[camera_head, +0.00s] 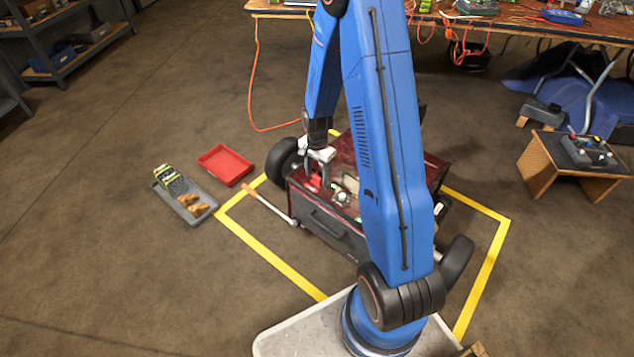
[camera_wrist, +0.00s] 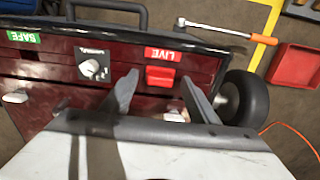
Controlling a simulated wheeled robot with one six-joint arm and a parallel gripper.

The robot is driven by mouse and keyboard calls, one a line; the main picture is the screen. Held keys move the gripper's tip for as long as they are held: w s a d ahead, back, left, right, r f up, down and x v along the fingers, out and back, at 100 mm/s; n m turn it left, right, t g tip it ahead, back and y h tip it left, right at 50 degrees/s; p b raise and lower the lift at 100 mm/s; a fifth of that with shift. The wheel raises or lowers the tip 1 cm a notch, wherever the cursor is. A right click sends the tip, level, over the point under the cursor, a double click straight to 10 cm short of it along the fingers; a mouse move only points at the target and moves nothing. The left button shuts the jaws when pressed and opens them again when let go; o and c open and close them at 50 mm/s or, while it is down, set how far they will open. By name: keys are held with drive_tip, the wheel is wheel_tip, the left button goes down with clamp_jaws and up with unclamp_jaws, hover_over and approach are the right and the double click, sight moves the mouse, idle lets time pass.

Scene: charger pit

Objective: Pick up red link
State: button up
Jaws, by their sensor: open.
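The red link (camera_wrist: 160,76) is a small red block on the dark red panel (camera_wrist: 215,66) of the cart, just below a red LIVE label (camera_wrist: 162,54) in the wrist view. My gripper (camera_wrist: 159,80) is open and empty. Its two grey fingertips appear to either side of the red link in the picture; I cannot tell how far above it they are. In the head view my gripper (camera_head: 320,171) is over the left part of the cart (camera_head: 330,232), and a bit of red (camera_head: 313,182) shows just below it.
A white knob (camera_wrist: 92,68) and a green SAFE label (camera_wrist: 24,37) are left of the link. A wrench with an orange handle (camera_head: 270,205) leans at the cart's corner. A red tray (camera_head: 225,165) and a grey tray (camera_head: 203,216) lie on the floor, left.

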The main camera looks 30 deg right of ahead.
drive_tip(key=shift+c, duration=0.6)
drive_tip(key=c, duration=1)
